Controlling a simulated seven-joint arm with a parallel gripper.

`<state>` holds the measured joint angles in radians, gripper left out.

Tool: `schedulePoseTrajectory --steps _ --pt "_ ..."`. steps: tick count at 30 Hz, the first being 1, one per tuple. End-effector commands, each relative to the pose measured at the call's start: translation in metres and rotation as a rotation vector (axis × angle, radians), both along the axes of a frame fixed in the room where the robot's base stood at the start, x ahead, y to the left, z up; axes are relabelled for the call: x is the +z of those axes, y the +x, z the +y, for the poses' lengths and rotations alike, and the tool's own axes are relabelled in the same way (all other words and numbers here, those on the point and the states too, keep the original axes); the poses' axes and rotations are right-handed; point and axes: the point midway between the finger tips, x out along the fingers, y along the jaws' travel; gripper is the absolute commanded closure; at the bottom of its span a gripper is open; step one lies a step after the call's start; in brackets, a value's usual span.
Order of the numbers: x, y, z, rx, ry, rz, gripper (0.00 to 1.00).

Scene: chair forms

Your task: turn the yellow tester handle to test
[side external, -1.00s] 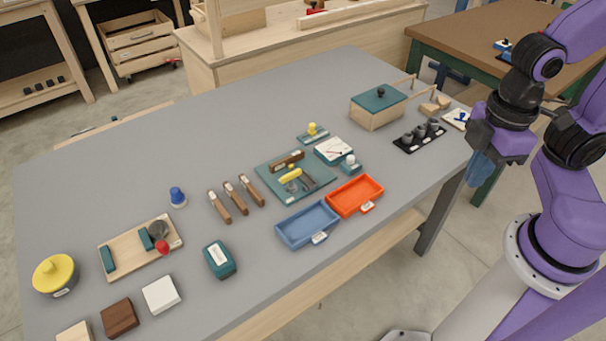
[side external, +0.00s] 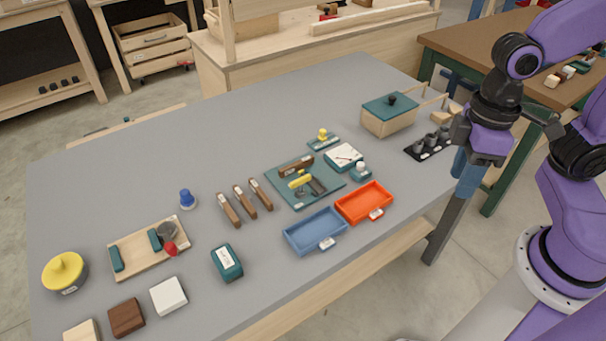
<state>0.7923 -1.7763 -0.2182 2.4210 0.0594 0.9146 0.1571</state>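The tester is a teal board (side external: 293,202) lying flat on the grey table. It bears a yellow handle (side external: 300,180), a brown label block (side external: 296,166) and a dark grey part beside the handle. The handle's exact setting and the label's text are too small to read. My gripper (side external: 468,168) hangs at the table's right edge, well to the right of the tester and apart from it. Its fingers are small and partly hidden by its body, so I cannot tell whether they are open.
An orange tray (side external: 347,205) and a blue tray (side external: 292,237) lie in front of the tester. A white gauge-like box (side external: 343,157) and a small yellow-knobbed plate (side external: 322,143) sit behind it. Brown-handled tools (side external: 229,210) lie left. A lidded box (side external: 389,124) stands back right.

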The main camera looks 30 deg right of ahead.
Motion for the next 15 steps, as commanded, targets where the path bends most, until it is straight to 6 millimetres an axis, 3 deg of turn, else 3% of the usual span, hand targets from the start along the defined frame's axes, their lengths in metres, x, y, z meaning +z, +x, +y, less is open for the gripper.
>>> schedulePoseTrajectory --steps 6,15 --pt "0.001 0.05 0.028 -0.401 0.02 0.066 0.62" --pt "-0.001 0.124 0.055 -0.944 0.049 0.164 0.62"
